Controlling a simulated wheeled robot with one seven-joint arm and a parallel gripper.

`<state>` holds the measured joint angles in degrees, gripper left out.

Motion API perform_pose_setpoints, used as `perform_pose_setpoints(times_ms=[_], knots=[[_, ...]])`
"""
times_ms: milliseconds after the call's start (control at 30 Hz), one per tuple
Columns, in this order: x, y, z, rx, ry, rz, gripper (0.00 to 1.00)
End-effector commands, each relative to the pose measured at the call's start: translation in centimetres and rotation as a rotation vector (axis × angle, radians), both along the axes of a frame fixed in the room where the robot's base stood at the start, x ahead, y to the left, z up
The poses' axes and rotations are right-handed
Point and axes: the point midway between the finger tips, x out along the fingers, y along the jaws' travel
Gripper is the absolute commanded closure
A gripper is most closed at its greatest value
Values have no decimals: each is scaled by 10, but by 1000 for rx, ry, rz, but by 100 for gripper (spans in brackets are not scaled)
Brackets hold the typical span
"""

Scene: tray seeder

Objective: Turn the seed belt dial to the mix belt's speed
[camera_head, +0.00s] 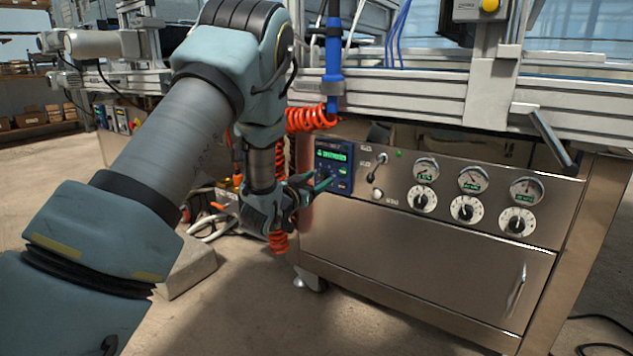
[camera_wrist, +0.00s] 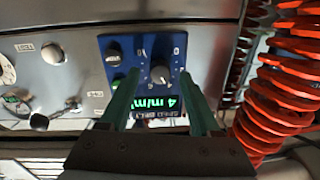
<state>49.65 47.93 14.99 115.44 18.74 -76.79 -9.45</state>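The seed belt dial is a dark knob with a pale pointer mark (camera_wrist: 159,75) on a blue control panel (camera_wrist: 205,52), seen upside down in the wrist view. A lit green display (camera_wrist: 160,103) beside it reads about 4 m/min, with seed belt lettering below. My gripper (camera_wrist: 159,80) is open, its two green fingers on either side of the dial; I cannot tell whether they touch it. In the head view my gripper (camera_head: 321,179) reaches to the lower left of the blue panel (camera_head: 345,184) and hides the dial. I cannot identify a mix belt speed reading.
A small lever (camera_head: 375,170) stands between. A red coiled hose (camera_wrist: 285,95) hangs close beside my gripper. The steel cabinet front (camera_head: 420,250) below is clear.

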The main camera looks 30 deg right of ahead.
Motion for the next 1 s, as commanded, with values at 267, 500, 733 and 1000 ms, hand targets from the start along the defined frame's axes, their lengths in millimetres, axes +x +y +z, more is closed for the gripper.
perform_pose_setpoints(times_ms=[267, 500, 733, 1000], knots=[[0, 0, 0, 0, 0, 0, 67], [0, 0, 0, 0, 0, 0, 94], [0, 0, 0, 0, 0, 0, 100], [0, 0, 0, 11, -19, 0, 100]])
